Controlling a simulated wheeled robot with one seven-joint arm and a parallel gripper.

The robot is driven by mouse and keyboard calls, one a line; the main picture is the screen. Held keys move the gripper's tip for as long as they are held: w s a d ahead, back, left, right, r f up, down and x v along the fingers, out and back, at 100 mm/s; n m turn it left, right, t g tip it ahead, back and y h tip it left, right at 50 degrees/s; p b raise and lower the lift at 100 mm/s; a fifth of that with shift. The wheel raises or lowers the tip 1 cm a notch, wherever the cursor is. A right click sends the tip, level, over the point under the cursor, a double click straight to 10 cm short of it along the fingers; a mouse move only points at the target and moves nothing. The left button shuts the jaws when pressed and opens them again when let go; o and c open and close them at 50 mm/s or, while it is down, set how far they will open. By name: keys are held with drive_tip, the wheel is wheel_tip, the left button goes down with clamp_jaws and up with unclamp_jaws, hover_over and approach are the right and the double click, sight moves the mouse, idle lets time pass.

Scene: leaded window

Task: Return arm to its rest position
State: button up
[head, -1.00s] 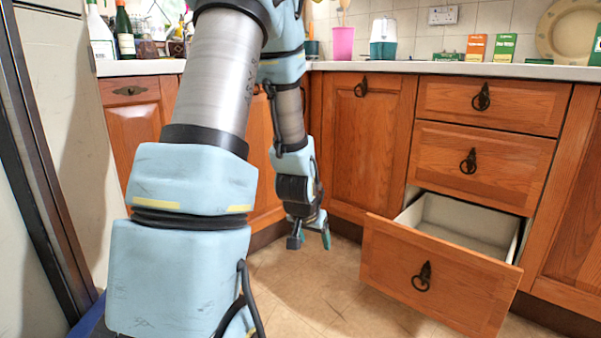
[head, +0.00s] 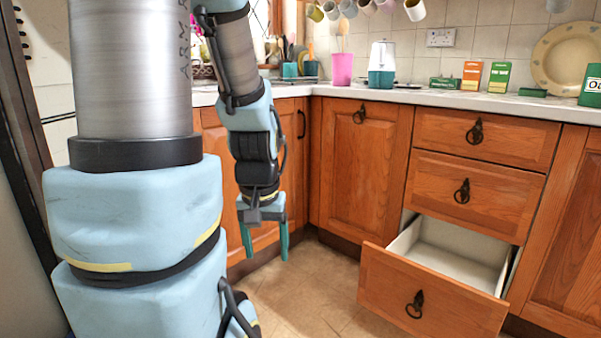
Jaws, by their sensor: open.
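My gripper (head: 266,245) hangs at the end of my arm in the head view, left of centre, with its two teal fingers pointing down and apart. Nothing shows between the fingers. It is in front of the left cabinet doors and above the floor, clear to the left of the open drawer. My arm (head: 140,200) fills the left of the view and hides part of the cabinets and counter.
The bottom drawer (head: 432,303) is pulled out and its visible inside is empty. Two drawers (head: 475,181) above it are shut. The counter (head: 440,97) holds a pink cup (head: 342,69), a blender-like appliance (head: 381,66), boxes and a plate (head: 568,58). Floor (head: 315,290) beside the drawer is clear.

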wheel_tip(320, 180, up, 28)
drive_tip(key=p, duration=2.5)
drive_tip(key=shift+f, duration=0.15)
